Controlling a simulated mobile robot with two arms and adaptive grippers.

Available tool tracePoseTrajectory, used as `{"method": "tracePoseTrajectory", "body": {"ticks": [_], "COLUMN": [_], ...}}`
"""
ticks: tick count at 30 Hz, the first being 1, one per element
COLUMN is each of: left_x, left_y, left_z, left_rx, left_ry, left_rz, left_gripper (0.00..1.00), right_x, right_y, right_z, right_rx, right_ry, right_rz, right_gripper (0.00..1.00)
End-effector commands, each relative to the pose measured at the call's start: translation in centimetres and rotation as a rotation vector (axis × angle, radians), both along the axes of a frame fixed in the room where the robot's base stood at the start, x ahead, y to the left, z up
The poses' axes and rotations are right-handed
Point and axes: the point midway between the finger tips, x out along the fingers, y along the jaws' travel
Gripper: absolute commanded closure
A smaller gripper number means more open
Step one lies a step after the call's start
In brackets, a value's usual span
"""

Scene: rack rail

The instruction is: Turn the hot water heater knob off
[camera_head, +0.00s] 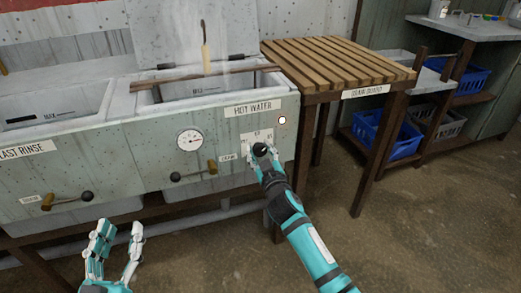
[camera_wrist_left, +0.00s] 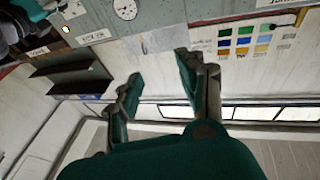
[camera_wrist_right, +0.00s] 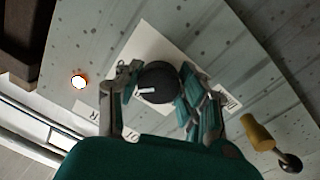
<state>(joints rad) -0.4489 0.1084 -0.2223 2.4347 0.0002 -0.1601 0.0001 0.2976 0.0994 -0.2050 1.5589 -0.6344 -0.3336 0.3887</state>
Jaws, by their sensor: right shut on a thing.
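The hot water heater knob (camera_wrist_right: 158,84) is a round black knob with a white mark, on a pale plate on the grey sink front. In the head view the knob (camera_head: 260,148) sits under the "HOT WATER" label (camera_head: 252,108). My right gripper (camera_wrist_right: 155,95) has its fingers on both sides of the knob and is shut on it. In the head view my right gripper (camera_head: 263,155) partly covers the plate. My left gripper (camera_head: 117,245) is open and empty, low in front of the sink. Its spread fingers also show in the left wrist view (camera_wrist_left: 160,85).
A lit round lamp (camera_head: 282,120) is right of the knob. A dial gauge (camera_head: 190,140) and a lever valve (camera_head: 194,172) are to its left. A slatted drain board (camera_head: 335,62) adjoins the sink at right. Blue crates (camera_head: 390,135) stand on the shelves beyond. The floor at right is clear.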

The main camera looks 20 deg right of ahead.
Motion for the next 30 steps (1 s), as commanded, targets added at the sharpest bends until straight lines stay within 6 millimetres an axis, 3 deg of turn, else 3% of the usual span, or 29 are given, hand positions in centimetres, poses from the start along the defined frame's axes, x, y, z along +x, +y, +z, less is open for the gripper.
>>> {"method": "tracePoseTrajectory", "body": {"ticks": [12, 30], "left_x": [0.2, -0.6], "left_y": [0.5, 1.4], "left_z": [-4.1, -8.2], "left_rx": [0.063, 0.119], "left_ry": [0.238, 0.461], "left_rz": [0.014, 0.028], "left_gripper": [0.60, 0.60], "right_x": [0.0, 0.0], "right_y": [-0.1, -0.2], "right_z": [0.0, 0.0], "right_rx": [-0.398, -0.969], "right_ry": [-0.012, -0.032], "right_rz": [0.001, 0.002], "right_gripper": [0.94, 0.94]}}
